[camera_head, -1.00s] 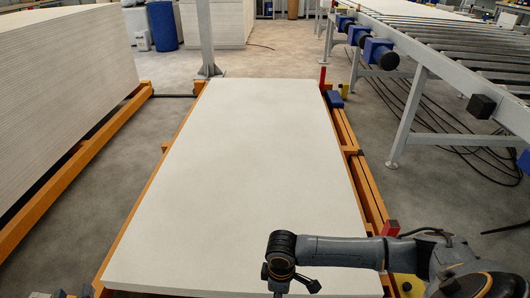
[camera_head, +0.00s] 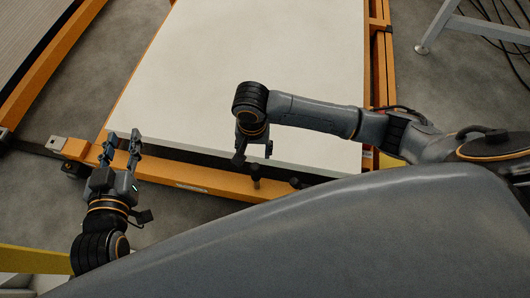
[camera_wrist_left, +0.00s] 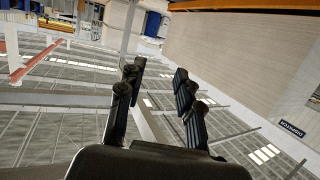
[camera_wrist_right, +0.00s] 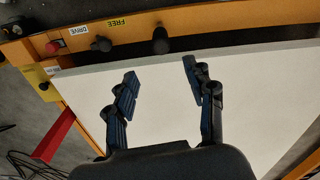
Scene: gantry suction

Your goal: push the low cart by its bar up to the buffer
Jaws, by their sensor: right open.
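The low cart's orange frame (camera_head: 175,172) lies ahead of me in the head view, with a large white board (camera_head: 245,60) on top. Its near orange beam also shows in the right wrist view (camera_wrist_right: 215,22), with black knobs and DRIVE and FREE labels. I cannot tell which part is the push bar. My left gripper (camera_head: 121,148) is open and empty beside the cart's near left corner, fingers pointing up the picture. My right gripper (camera_wrist_right: 158,80) is open and empty over the board's near edge, close to the beam. I cannot make out the buffer.
A stack of boards (camera_head: 35,40) on an orange frame stands at the left. A grey table leg (camera_head: 436,27) and black cables (camera_head: 503,38) are at the upper right. Bare floor (camera_head: 50,190) shows at the left. A red part (camera_wrist_right: 55,135) shows beside the cart in the right wrist view.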

